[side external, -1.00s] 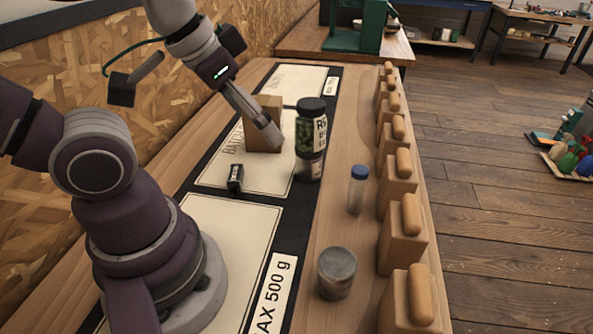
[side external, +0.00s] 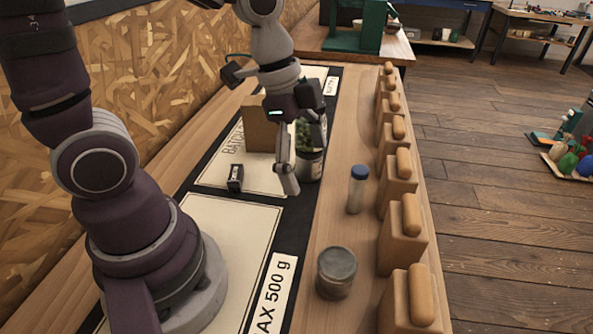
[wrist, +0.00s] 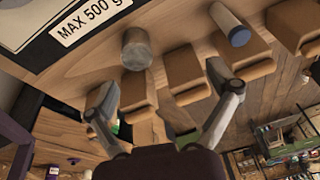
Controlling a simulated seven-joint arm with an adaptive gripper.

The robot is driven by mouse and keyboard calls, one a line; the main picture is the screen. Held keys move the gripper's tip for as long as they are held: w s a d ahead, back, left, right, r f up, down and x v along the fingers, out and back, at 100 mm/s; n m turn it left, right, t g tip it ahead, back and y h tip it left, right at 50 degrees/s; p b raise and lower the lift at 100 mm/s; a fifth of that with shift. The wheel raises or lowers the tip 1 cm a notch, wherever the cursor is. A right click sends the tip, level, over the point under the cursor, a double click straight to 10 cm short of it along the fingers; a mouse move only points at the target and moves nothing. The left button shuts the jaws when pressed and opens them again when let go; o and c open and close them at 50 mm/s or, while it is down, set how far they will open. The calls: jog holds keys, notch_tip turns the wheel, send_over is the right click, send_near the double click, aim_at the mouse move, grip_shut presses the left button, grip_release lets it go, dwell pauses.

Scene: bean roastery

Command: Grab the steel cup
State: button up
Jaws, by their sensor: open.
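The steel cup (side external: 336,272) is a short grey metal cylinder standing upright on the wooden bench, near the front. It also shows at the upper middle of the wrist view (wrist: 137,48); I cannot tell whether its top is open. My gripper (side external: 287,185) hangs over the bench behind the cup, in front of the bean jar, with its fingers pointing down. In the wrist view my gripper (wrist: 163,95) has its fingers spread wide with nothing between them. The cup lies beyond the fingertips, apart from them.
A blue-capped vial (side external: 356,190) stands behind the cup. A row of wooden blocks with rounded tops (side external: 403,240) lines the right edge. The bean jar (side external: 310,165), partly hidden by my gripper, a cardboard-brown box (side external: 259,130) and a small black item (side external: 235,178) stand farther back.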

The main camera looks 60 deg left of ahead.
aim_at(335, 271)
jog(key=d+f+m+g, duration=0.1)
jog(key=d+f+m, duration=0.1)
jog(key=f, duration=0.3)
jog(key=d+f+m+h, duration=0.1)
jog(key=d+f+m, duration=0.2)
jog(key=f, duration=0.2)
jog(key=d+f+m+g+h, duration=0.1)
jog(key=d+f+m, duration=0.1)
jog(key=f, duration=0.3)
jog(key=shift+d+g, duration=0.3)
jog(key=shift+d, duration=0.1)
jog(key=shift+r, duration=0.1)
jog(key=c, duration=1.3)
